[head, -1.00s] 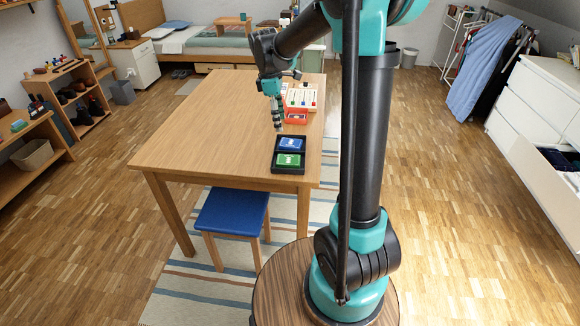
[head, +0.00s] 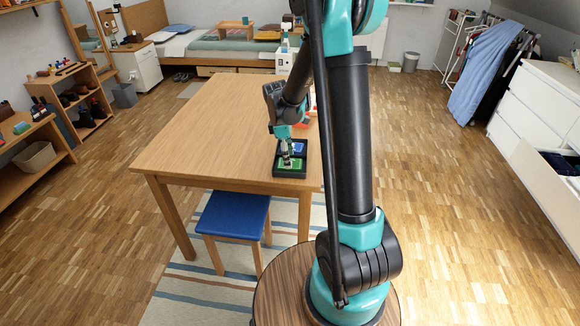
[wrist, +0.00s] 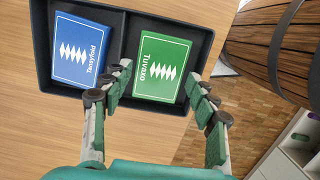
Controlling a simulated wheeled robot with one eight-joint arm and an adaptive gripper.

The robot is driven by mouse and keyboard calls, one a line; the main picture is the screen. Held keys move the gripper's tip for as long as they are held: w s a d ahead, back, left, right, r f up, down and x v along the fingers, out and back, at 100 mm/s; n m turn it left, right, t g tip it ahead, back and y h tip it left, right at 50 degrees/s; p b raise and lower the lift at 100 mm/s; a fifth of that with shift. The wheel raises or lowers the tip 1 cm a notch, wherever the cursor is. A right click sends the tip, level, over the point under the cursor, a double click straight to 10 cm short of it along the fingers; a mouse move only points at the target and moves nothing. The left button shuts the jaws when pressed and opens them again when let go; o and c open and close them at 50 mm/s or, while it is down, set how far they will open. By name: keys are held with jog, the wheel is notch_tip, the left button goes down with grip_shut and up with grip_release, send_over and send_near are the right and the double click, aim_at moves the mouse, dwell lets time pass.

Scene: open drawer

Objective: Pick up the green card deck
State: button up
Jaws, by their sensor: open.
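The green card deck (wrist: 161,68) lies face up in the right compartment of a black tray (wrist: 117,37) in the wrist view. The blue card deck (wrist: 80,49) lies in the left compartment. In the head view the tray (head: 277,171) sits near the table's front right corner, with the green deck (head: 294,163) partly hidden by my gripper. My gripper (wrist: 160,92) is open and empty. Its fingers spread to either side of the green deck's near part, the left one over the gap between the decks. I cannot tell how far above the deck the fingertips are.
The tray rests on a wooden table (head: 205,130) whose left side is clear. A red item (head: 306,122) lies behind the tray, mostly hidden by my arm. A blue stool (head: 233,212) stands at the table's front edge.

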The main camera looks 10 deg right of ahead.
jog(key=shift+d+f, duration=0.15)
jog(key=shift+f, duration=0.9)
jog(key=c, duration=0.8)
jog(key=shift+r, duration=0.1)
jog(key=shift+c, duration=0.2)
